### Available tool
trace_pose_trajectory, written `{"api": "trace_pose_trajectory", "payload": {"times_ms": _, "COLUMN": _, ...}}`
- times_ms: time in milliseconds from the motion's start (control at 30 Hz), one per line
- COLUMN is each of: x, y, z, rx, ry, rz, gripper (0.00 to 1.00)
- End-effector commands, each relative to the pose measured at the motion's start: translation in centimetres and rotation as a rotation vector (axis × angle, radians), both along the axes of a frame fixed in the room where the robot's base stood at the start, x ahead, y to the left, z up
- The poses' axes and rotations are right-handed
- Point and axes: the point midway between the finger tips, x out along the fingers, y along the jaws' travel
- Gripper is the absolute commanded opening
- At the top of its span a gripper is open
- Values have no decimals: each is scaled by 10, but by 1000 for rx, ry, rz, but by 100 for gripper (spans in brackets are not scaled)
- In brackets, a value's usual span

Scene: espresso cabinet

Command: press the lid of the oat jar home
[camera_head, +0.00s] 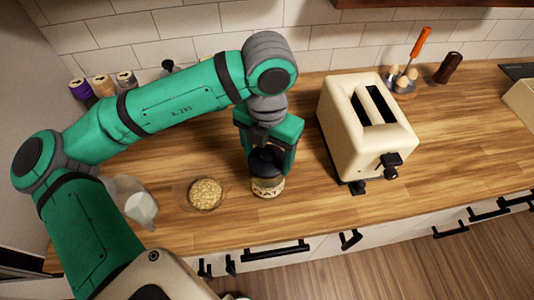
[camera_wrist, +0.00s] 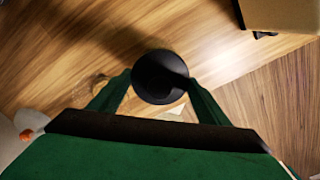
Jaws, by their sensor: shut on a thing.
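The oat jar (camera_head: 268,187) stands upright on the wooden counter, with part of its label showing below my gripper. Its dark round lid (camera_wrist: 160,76) lies between my fingers in the wrist view, seen from above. My gripper (camera_wrist: 158,80) is shut on the lid from both sides, pointing down. In the head view my gripper (camera_head: 268,163) is directly over the jar and covers much of its top. The lid hides the jar's mouth in the wrist view, and I cannot tell whether the lid is fully seated.
A cream toaster (camera_head: 345,120) stands close on the right. An egg holder (camera_head: 403,88) and dark bottle (camera_head: 448,68) stand back right. The counter's front edge is near the jar.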

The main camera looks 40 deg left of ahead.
Motion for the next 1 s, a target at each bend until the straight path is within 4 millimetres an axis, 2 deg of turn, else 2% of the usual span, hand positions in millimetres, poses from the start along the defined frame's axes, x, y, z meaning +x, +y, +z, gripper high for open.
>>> {"api": "trace_pose_trajectory", "payload": {"times_ms": 467, "x": 0, "y": 0, "z": 0, "rx": 0, "ry": -1, "rz": 0, "gripper": 49}}
{"api": "trace_pose_trajectory", "payload": {"times_ms": 500, "x": 0, "y": 0, "z": 0, "rx": 0, "ry": 0, "rz": 0, "gripper": 75}}
{"api": "trace_pose_trajectory", "payload": {"times_ms": 567, "x": 0, "y": 0, "z": 0, "rx": 0, "ry": 0, "rz": 0, "gripper": 89}}
{"api": "trace_pose_trajectory", "payload": {"times_ms": 600, "x": 0, "y": 0, "z": 0, "rx": 0, "ry": 0, "rz": 0, "gripper": 92}}
{"api": "trace_pose_trajectory", "payload": {"times_ms": 767, "x": 0, "y": 0, "z": 0, "rx": 0, "ry": 0, "rz": 0, "gripper": 92}}
{"api": "trace_pose_trajectory", "payload": {"times_ms": 833, "x": 0, "y": 0, "z": -1, "rx": 0, "ry": 0, "rz": 0, "gripper": 100}}
{"api": "trace_pose_trajectory", "payload": {"times_ms": 1000, "x": 0, "y": 0, "z": -1, "rx": 0, "ry": 0, "rz": 0, "gripper": 100}}
